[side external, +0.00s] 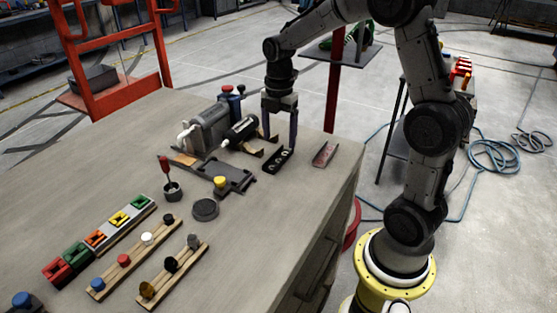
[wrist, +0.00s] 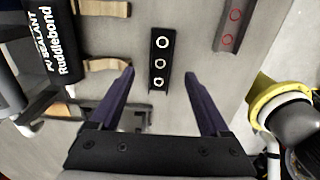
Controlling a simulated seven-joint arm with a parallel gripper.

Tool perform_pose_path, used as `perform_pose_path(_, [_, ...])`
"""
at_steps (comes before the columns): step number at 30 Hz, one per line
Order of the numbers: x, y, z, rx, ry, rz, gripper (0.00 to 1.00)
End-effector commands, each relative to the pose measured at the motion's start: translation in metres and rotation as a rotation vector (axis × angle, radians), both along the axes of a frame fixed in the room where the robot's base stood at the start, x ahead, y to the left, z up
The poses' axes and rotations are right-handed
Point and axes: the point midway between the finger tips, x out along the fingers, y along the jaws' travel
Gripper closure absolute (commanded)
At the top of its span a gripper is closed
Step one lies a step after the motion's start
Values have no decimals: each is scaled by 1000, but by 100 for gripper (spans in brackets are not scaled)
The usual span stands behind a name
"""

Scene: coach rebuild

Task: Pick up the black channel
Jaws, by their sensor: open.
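The black channel (side external: 277,160) lies flat near the right edge of the workbench in the side view. In the wrist view the black channel (wrist: 160,58) is a narrow dark strip with light rings along it. My gripper (side external: 279,143) is just above it in the side view, pointing down. In the wrist view my gripper (wrist: 159,72) is open, with one finger on each side of the channel's line and nothing between them. The fingertips are near the channel's lower end in that picture. I cannot tell the exact height of the fingers above the bench.
A grey channel with red rings (side external: 324,154) lies right of the black one. A black sealant tube (wrist: 47,45) and wooden cradle pieces (wrist: 105,64) sit to the left. A grey machine (side external: 207,131) stands behind. Racks with coloured parts (side external: 122,262) fill the near left bench.

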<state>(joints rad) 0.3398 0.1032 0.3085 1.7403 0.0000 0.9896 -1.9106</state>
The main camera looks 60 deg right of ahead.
Motion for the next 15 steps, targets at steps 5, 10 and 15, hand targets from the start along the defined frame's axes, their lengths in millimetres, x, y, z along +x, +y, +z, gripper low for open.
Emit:
perform_pose_path(5, [-1, 1, -20, 1, 4, 0, 20])
perform_pose_path(10, [-2, 1, -43, 1, 3, 0, 20])
perform_pose_path(15, [-1, 1, -52, 0, 1, 0, 20])
